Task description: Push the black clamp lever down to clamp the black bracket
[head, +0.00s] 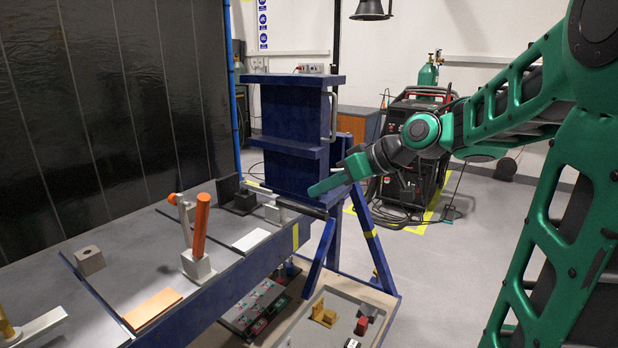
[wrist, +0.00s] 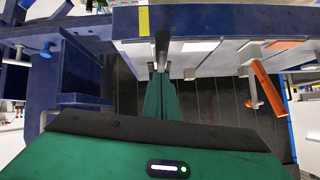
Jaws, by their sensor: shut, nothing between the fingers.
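The black clamp lever (head: 303,209) sticks out from a pale clamp base (head: 273,213) at the far end of the jig table, roughly level. In the wrist view the lever (wrist: 162,48) lies just beyond my fingertips, in line with them. The black bracket (head: 238,198) stands on the table left of that clamp. My gripper (head: 312,191) is shut and empty, its green fingers slanting down to the left just above the lever. It also shows in the wrist view (wrist: 160,78). I cannot tell whether the fingers touch the lever.
An orange-handled clamp (head: 200,228) stands upright nearer on the blue-edged table (head: 215,295). A grey block (head: 89,260), an orange plate (head: 152,307) and a white plate (head: 251,240) lie on it. A blue column (head: 290,145) rises close behind my gripper. Open floor is to the right.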

